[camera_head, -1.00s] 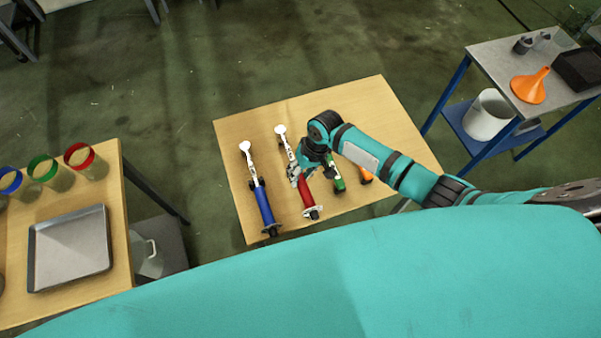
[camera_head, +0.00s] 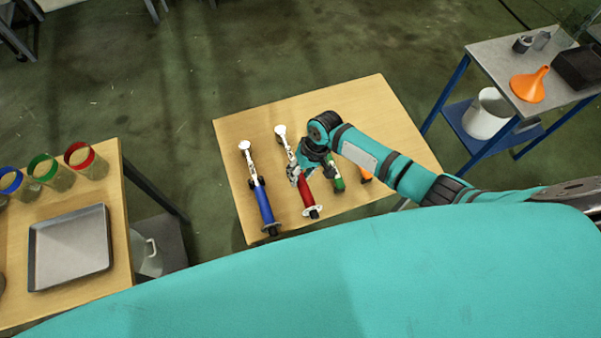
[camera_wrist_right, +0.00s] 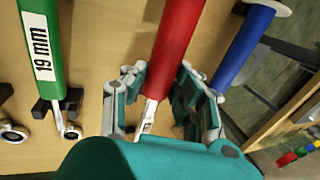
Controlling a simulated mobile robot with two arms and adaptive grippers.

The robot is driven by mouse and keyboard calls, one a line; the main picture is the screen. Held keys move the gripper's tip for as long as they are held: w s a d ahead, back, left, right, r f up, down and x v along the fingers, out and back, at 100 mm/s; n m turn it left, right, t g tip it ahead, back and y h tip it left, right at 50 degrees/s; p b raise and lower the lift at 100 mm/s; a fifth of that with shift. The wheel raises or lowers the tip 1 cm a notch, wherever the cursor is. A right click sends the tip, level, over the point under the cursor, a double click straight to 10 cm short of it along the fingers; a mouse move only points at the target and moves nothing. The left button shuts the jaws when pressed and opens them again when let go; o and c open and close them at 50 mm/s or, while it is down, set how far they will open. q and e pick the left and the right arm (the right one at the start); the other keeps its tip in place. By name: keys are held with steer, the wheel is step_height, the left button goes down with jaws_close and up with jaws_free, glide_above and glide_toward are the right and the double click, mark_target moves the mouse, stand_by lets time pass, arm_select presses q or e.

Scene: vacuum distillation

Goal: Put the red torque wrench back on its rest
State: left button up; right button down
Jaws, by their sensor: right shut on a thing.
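The red torque wrench (camera_head: 306,192) lies on the wooden table between the blue wrench (camera_head: 264,206) and the green wrench (camera_head: 338,180), its pale head toward the far side. In the right wrist view its red handle (camera_wrist_right: 179,38) runs between the fingers. My right gripper (camera_head: 298,174) is shut on the red wrench, around the lower part of its handle and shaft. In the right wrist view the gripper (camera_wrist_right: 163,92) has a finger on each side of it. The red wrench's rest is hidden under my gripper. My left gripper is not in view.
The wooden table (camera_head: 235,135) has free room at its far side. An orange wrench (camera_head: 366,175) lies partly behind my right arm. A side table with a metal tray (camera_head: 70,247) and coloured-rimmed cups stands left. A cart with an orange funnel (camera_head: 530,84) stands right.

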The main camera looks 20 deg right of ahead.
steer(key=shift+f+b, duration=0.85)
steer(key=shift+f, duration=0.35)
steer(key=c, duration=0.9)
jaws_free()
steer(key=shift+c, duration=0.2)
steer(key=shift+s+f, duration=0.1)
